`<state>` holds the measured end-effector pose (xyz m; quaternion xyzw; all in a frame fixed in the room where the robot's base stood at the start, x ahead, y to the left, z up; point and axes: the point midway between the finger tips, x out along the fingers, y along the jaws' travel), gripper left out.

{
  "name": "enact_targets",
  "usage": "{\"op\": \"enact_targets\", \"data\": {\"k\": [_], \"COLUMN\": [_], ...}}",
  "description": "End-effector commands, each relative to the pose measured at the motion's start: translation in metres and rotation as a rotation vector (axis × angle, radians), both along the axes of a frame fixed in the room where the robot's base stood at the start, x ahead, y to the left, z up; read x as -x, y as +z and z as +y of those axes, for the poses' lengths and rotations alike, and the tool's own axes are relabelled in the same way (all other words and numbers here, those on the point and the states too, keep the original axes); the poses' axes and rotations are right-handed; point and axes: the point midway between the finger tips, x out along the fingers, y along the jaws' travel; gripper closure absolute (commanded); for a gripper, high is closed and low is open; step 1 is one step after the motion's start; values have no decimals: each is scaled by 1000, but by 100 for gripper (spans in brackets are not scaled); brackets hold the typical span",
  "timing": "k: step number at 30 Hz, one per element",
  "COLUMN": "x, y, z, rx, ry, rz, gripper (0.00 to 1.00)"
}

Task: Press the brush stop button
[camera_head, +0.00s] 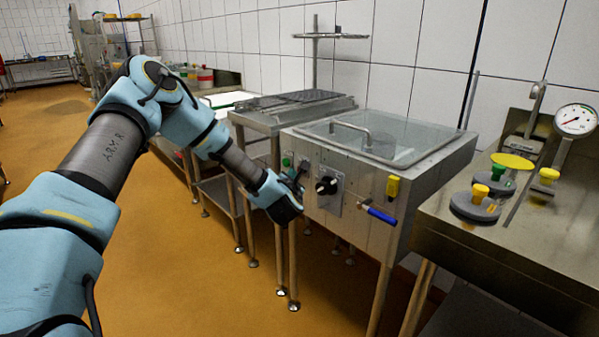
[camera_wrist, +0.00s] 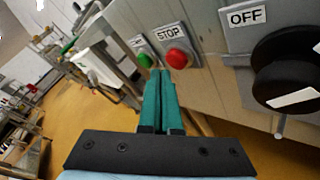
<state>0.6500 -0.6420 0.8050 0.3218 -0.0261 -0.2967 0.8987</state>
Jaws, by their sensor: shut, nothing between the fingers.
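The red stop button (camera_wrist: 177,58) sits under a STOP label on the steel front panel in the wrist view. A green button (camera_wrist: 146,61) is just left of it. My gripper (camera_wrist: 163,74) has its two teal fingers together with nothing between them. Its fingertips appear just below and between the two buttons, closer in the picture to the red one's lower left. I cannot tell whether they touch the panel. In the head view the green button (camera_head: 286,161) shows beside my wrist, and the red button is not clear there.
A black rotary knob (camera_wrist: 290,72) with an OFF label is right of the buttons; it also shows in the head view (camera_head: 326,186). The steel brush tank (camera_head: 350,150) has a clear lid. A blue-handled valve (camera_head: 381,215) projects from its front. Open floor (camera_head: 190,260) lies left.

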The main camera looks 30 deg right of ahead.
Motion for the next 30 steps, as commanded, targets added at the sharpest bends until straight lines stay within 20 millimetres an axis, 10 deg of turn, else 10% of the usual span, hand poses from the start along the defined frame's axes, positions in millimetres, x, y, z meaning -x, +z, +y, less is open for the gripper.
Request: {"op": "enact_targets", "data": {"k": [30], "x": [9], "y": [0], "z": [49], "rx": [0], "ry": [0], "rz": [0], "gripper": [100]}}
